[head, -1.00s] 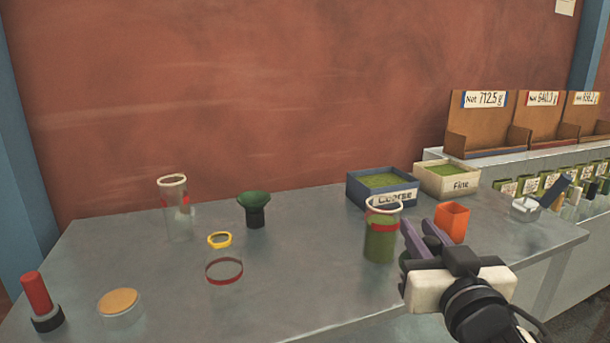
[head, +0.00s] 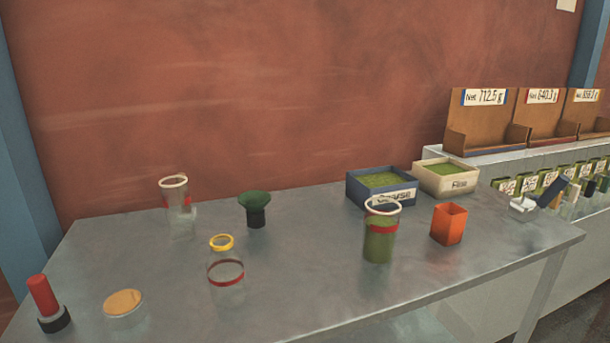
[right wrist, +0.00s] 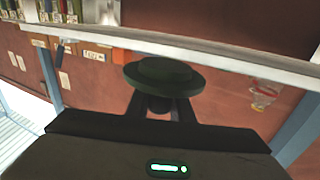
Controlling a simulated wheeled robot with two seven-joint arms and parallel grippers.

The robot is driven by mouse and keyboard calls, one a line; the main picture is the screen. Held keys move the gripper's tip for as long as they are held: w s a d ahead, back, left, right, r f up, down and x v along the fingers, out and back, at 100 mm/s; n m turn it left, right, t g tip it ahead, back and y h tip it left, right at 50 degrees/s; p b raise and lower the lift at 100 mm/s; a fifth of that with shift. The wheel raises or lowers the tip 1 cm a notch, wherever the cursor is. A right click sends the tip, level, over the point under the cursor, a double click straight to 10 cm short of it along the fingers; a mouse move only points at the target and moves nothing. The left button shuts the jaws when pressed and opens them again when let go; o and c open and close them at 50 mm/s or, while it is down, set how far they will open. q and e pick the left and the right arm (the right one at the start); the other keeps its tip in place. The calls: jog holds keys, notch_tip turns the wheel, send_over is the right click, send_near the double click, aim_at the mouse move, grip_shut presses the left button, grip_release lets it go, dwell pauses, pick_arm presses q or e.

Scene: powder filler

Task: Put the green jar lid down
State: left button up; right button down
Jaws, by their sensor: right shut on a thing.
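The dark green round jar lid (right wrist: 163,76) shows in the middle of the right wrist view, held between the two fingers of my right gripper (right wrist: 160,102). The gripper is shut on it. The lid is in front of the pale table edge (right wrist: 200,48) in that view, and I see nothing touching its underside. Neither the lid nor my right gripper shows in the head view. My left gripper is in neither view. A clear jar of green powder with a red band (head: 379,240) stands open on the table in the head view.
An orange cup (head: 449,225), the "Coarse" box (head: 375,200) and the "Fine" box (head: 460,184) are near the powder jar. A green funnel (head: 255,206), empty clear vessels (head: 226,290) and a cork-topped container (head: 123,305) stand left. The table's middle front is clear.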

jog(key=s, duration=0.1)
jog(key=s+f, duration=0.1)
jog(key=s, duration=0.1)
jog(key=s+f, duration=0.1)
jog(key=shift+s+d+f, duration=0.1)
jog(key=shift+s+d, duration=0.1)
jog(key=shift+s, duration=0.1)
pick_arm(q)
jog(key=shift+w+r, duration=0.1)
